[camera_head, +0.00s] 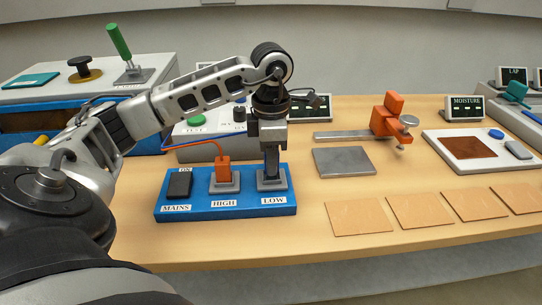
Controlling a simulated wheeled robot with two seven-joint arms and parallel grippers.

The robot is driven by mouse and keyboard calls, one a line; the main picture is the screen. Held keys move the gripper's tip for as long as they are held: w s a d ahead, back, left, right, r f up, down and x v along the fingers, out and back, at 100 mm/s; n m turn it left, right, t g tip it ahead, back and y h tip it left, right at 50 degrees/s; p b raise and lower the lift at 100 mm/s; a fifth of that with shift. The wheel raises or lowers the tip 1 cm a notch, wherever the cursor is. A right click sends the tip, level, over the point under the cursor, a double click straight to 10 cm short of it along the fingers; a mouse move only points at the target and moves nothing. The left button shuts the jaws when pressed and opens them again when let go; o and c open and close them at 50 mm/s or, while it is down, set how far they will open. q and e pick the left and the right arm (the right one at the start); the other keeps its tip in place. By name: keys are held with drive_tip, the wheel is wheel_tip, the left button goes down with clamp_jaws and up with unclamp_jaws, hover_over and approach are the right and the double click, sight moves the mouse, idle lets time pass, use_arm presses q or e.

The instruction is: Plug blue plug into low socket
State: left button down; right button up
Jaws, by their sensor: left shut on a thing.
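A blue socket board (225,203) lies near the table's front edge, with a black MAINS switch (179,184), a HIGH socket (224,188) and a LOW socket (272,185). An orange plug (223,170) with an orange cable stands in the HIGH socket. My left gripper (272,172) points straight down over the LOW socket, its fingers reaching close to it. It is shut, and the blue plug is hidden by the fingers. A blue cable (190,142) runs behind my arm toward this spot. I cannot tell whether the plug is seated. My right gripper is not in view.
A grey metal plate (343,162), an orange clamp (387,117) and a white moisture tester (470,148) stand to the right. Several tan squares (360,217) lie along the front. A grey box with a green button (196,121) stands behind the board.

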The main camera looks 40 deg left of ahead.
use_arm(q)
drive_tip(key=shift+f, duration=0.2)
drive_tip(key=shift+f+b, duration=0.25)
drive_tip(key=shift+b, duration=0.1)
drive_tip(key=shift+f+b, duration=0.45)
drive_tip(key=shift+f, duration=0.15)
drive_tip(key=shift+r+p, duration=0.4)
drive_tip(key=shift+r, duration=0.05)
idle(6.4)
